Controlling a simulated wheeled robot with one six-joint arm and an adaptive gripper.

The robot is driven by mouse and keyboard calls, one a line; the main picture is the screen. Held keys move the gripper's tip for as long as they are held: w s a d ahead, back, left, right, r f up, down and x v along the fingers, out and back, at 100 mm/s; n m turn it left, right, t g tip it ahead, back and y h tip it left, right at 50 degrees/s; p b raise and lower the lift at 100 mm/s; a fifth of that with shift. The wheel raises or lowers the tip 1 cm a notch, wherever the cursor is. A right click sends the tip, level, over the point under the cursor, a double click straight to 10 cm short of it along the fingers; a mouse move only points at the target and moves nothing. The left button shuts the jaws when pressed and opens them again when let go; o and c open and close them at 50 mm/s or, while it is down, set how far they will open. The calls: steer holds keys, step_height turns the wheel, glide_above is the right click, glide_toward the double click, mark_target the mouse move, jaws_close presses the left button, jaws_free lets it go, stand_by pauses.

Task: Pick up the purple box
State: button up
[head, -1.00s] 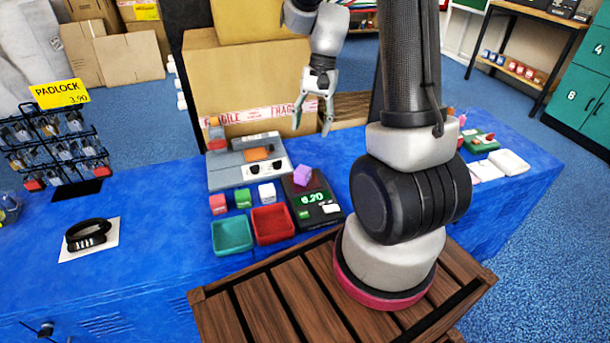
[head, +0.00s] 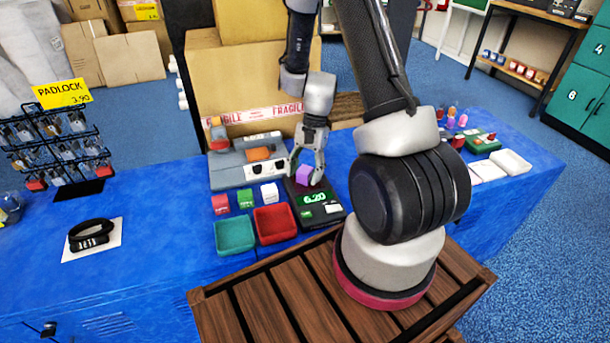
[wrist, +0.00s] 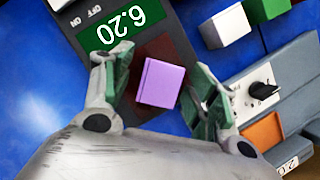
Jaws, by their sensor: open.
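The purple box (head: 304,173) is a small cube on the dark plate of a black scale (head: 318,211) whose green display reads 6.20. It also shows in the wrist view (wrist: 161,83), between my gripper's fingers. My gripper (head: 305,172) is open, pointing down at the box, with one finger on each side. In the wrist view my gripper (wrist: 160,92) shows a gap between each green-padded finger and the box. The fingers do not appear to touch it.
Red, green and white cubes (head: 245,198) stand left of the scale. Teal (head: 234,236) and red (head: 274,223) trays sit in front of them. A grey device (head: 245,165) with knobs stands close behind. A large carton (head: 245,85) is at the back.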

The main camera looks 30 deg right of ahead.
steer(key=c, duration=1.2)
steer(key=shift+r, duration=0.1)
steer(key=shift+c, duration=0.2)
